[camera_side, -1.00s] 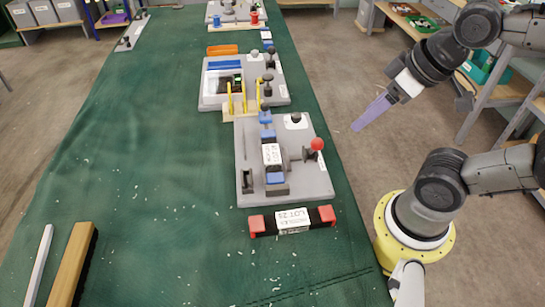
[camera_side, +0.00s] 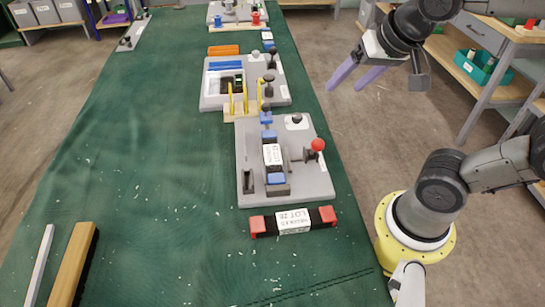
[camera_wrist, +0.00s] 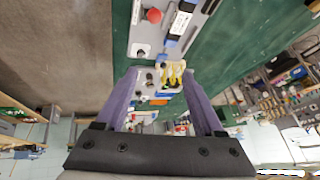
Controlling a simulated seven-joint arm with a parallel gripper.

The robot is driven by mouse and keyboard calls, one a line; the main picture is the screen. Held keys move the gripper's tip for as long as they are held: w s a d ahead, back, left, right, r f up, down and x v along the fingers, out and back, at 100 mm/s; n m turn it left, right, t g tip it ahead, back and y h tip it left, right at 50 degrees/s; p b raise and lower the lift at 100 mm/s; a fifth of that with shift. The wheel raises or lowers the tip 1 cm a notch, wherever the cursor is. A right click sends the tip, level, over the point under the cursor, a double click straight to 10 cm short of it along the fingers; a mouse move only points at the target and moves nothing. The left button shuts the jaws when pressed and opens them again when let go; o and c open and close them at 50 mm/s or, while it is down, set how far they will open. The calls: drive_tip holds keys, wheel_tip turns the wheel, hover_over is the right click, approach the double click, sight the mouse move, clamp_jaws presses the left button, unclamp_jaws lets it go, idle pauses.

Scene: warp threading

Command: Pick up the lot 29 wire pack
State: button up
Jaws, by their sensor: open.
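A black pack with red ends (camera_side: 293,221) lies on the green cloth in front of the grey fixture in the side view. Its white label starts "LOT 2"; the last character is hard to read. A second pack with a white label and blue ends (camera_side: 272,155) sits upon the grey fixture (camera_side: 310,180); its label is too small to read surely. My gripper (camera_side: 344,84), with two purple fingers, is open and empty, up and right of the table edge, apart from both packs. In the wrist view the open fingers (camera_wrist: 160,82) frame distant fixtures.
A red-knobbed lever (camera_side: 317,145) stands up from the fixture's right side. Behind it is a grey station with yellow posts (camera_side: 238,100). Wooden and white bars (camera_side: 72,265) lie at the front left. The cloth's left and middle are mostly clear.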

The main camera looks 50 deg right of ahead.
drive_tip(key=w+f+m+g, duration=0.1)
drive_tip(key=w+f+m, duration=0.15)
drive_tip(key=w, duration=0.55)
drive_tip(key=g+h, duration=0.1)
hover_over(271, 146)
drive_tip(key=s+a, duration=0.3)
drive_tip(key=s, duration=0.1)
wheel_tip(271, 146, down, 7)
drive_tip(key=shift+n+g+h, duration=0.3)
drive_tip(key=shift+n+g, duration=0.05)
drive_tip(key=shift+g, duration=0.15)
drive_tip(key=x, duration=0.5)
drive_tip(key=a+x, duration=0.1)
drive_tip(key=x, duration=0.5)
drive_tip(key=s+a+f+x, duration=0.1)
drive_tip(key=x, duration=0.5)
drive_tip(key=shift+r, duration=0.1)
clamp_jaws()
drive_tip(key=shift+r, duration=0.1)
